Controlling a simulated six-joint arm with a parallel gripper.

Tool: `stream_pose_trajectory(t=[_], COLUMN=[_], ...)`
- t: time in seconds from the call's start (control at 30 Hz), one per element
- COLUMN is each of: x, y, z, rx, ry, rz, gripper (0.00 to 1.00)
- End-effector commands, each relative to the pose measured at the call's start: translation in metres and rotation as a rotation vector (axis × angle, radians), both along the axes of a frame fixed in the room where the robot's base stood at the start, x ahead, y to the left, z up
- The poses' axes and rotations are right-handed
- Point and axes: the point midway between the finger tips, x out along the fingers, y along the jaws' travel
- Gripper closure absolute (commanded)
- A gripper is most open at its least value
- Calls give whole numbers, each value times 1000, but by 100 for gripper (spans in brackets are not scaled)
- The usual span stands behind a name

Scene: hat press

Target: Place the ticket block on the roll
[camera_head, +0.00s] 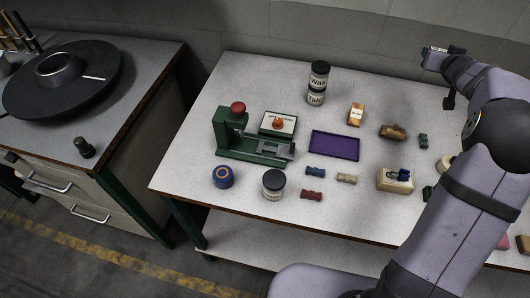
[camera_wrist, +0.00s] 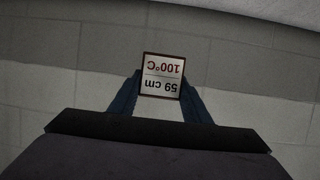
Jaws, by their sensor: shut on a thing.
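The ticket block (camera_wrist: 162,76) is a small block with a white face and dark border, reading "59 cm" and "100°C", upside down in the wrist view. My gripper (camera_wrist: 160,88) is shut on it, with one dark finger on each side. In the head view my gripper (camera_head: 436,54) is raised at the upper right, above and beyond the table's back right, near the wall. The block is small and hard to make out there. A flat purple rectangle (camera_head: 334,145) with a darker rim lies mid-table and may be the roll. Its surface looks bare.
A green press (camera_head: 230,139) with a red knob stands left of the purple rectangle. Several small blocks, a jar (camera_head: 274,185) and a blue tin (camera_head: 223,177) sit in front.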

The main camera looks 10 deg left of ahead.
Motion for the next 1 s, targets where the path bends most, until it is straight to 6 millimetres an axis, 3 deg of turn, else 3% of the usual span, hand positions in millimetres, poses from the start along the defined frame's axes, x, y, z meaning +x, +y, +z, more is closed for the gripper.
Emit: stream_pose_trajectory(t=[0.03, 0.27, 0.37, 0.57, 0.77, 1.0], x=[0, -4, -8, -29, -68, -135], y=[0, 57, 88, 172, 262, 358], z=[5, 1, 0, -3, -7, -9], rx=[-2, 0, 1, 1, 1, 0], ry=[-3, 1, 1, 1, 1, 1], rz=[0, 128, 198, 395, 623, 895], gripper=[79, 79, 79, 79, 79, 79])
